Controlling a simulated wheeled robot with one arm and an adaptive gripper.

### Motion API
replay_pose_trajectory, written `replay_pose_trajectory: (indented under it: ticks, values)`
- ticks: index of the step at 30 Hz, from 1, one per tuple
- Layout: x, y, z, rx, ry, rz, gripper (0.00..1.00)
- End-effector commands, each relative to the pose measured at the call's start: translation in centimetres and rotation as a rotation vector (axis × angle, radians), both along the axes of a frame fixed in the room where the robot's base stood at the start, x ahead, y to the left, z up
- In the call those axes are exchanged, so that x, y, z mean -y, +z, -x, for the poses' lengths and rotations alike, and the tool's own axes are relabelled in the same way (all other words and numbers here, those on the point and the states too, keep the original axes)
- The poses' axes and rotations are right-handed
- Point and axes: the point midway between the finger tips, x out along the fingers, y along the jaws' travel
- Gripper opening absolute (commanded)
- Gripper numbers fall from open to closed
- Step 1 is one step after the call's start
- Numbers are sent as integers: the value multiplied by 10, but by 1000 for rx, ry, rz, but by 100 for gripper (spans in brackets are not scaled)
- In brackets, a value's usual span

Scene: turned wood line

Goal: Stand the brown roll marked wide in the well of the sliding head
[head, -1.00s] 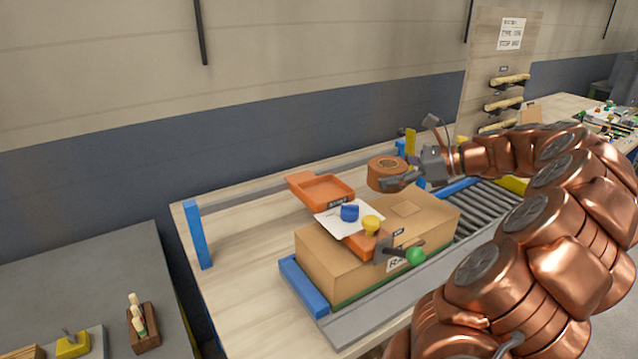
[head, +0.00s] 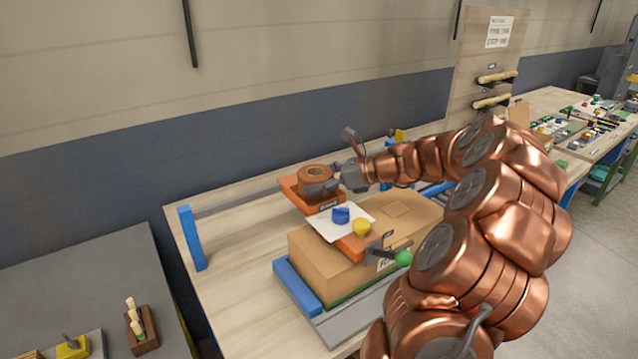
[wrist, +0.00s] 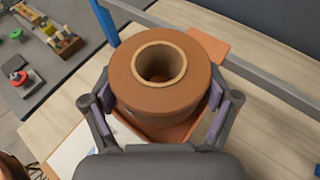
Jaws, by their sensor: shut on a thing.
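My gripper (head: 335,182) is shut on the brown roll (head: 315,174), a thick ring with a pale-lined hole facing up. In the wrist view the roll (wrist: 122,88) sits upright between the two fingers. The roll is over the orange tray-like well of the sliding head (head: 292,187), whose rim shows below and around it. I cannot tell whether the roll touches the well's floor. The head also carries a white plate (head: 325,225), a blue knob (head: 341,215) and a yellow knob (head: 361,227). Any marking on the roll is not readable.
A cardboard box (head: 310,262) lies under the head, with a green-knobbed lever (head: 403,258) in front. A blue post (head: 191,238) and grey rail stand at the left and back. Bare wooden tabletop (head: 235,290) lies left of the box.

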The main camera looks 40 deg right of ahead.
Motion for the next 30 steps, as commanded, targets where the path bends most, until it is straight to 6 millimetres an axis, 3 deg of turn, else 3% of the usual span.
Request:
replay_pose_trajectory:
  ticks: [5,17,18,21,30]
  values:
    - [0,-15,0,-1,1,-1,50]
    - [0,-20,0,-2,0,-1,50]
    - [0,-19,0,-2,1,-1,90]
    - [0,-19,0,-2,1,-1,100]
    - [0,-19,0,-1,0,0,100]
